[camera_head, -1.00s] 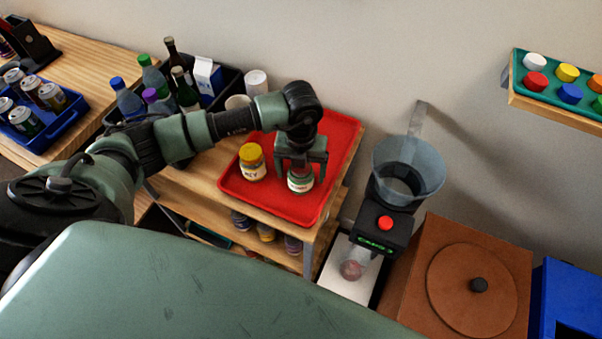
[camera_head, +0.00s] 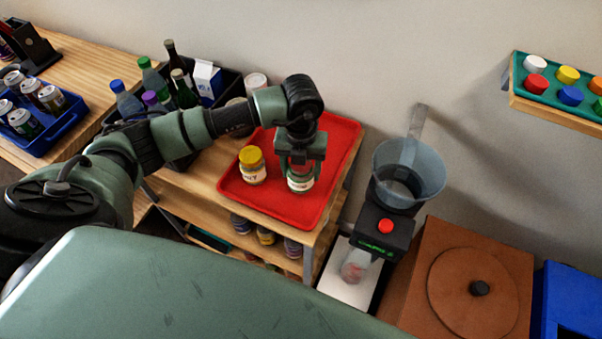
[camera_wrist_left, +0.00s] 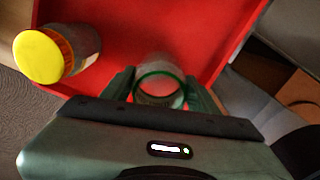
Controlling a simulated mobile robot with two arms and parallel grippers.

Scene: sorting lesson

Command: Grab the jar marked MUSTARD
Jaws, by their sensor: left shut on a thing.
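My left gripper (camera_head: 300,170) is shut on a glass jar (camera_head: 299,184) with a pale label, which stands upright on or just above the red tray (camera_head: 328,150). In the left wrist view the jar (camera_wrist_left: 160,89) shows a green rim between the two fingers. The lettering on its label is too small to read. A second jar with a yellow lid (camera_head: 252,168) stands just left of it on the tray; its label is only partly legible, ending in something like "EY". It also shows in the left wrist view (camera_wrist_left: 55,55). My right gripper is not in view.
A dark crate of bottles (camera_head: 172,90) stands left of the tray. A machine with a clear hopper (camera_head: 410,170) stands to the right, beside a brown box with a round lid (camera_head: 470,285). Several jars sit on the shelf below. The tray's right part is clear.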

